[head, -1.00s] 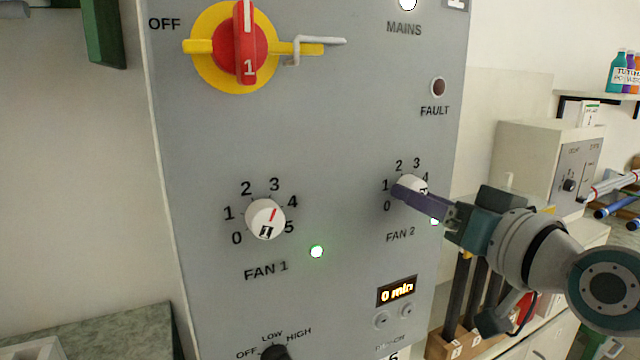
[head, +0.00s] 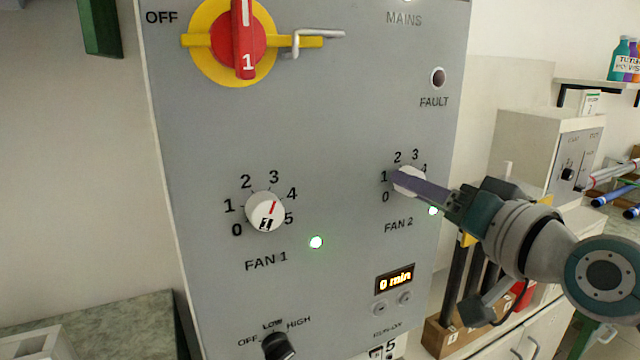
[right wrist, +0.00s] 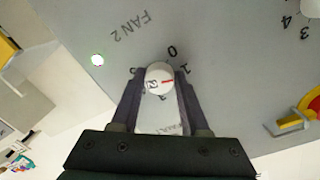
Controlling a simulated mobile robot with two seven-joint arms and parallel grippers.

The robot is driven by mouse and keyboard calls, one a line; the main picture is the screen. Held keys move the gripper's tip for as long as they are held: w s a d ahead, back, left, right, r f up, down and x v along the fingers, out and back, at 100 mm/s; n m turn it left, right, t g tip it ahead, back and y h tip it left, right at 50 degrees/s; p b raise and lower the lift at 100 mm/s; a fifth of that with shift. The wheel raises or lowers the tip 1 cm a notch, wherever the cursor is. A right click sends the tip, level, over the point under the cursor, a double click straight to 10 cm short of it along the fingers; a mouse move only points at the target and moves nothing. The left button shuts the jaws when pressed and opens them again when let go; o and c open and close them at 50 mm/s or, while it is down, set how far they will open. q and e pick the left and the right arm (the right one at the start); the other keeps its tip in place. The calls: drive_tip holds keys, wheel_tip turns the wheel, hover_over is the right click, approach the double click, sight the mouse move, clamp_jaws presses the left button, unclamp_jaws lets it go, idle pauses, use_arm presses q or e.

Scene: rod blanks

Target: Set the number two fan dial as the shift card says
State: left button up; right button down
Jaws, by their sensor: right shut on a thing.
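The FAN 2 dial (head: 404,184) is a white round knob on the grey panel (head: 340,130), with printed numbers around it. My right gripper (head: 406,180) reaches it from the right and is shut on it. In the right wrist view, the dial (right wrist: 159,75) sits between both fingers of the right gripper (right wrist: 160,88). Its red pointer line faces right in that view, close to the 1 mark. The fingers hide some numbers, so I cannot tell the exact setting. My left gripper and the shift card are not in view.
The FAN 1 dial (head: 265,212) is left of FAN 2. A red and yellow main switch (head: 236,40) is above. A black knob (head: 278,346) and a "0 min" display (head: 395,282) are lower down. Green lamps (head: 316,242) glow beside the fan dials.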

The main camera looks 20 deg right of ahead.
drive_tip(key=shift+c, duration=2)
unclamp_jaws()
drive_tip(key=s+b, duration=0.1)
drive_tip(key=s, duration=0.9)
drive_tip(key=shift+d+r, duration=0.2)
drive_tip(key=shift+r, duration=0.05)
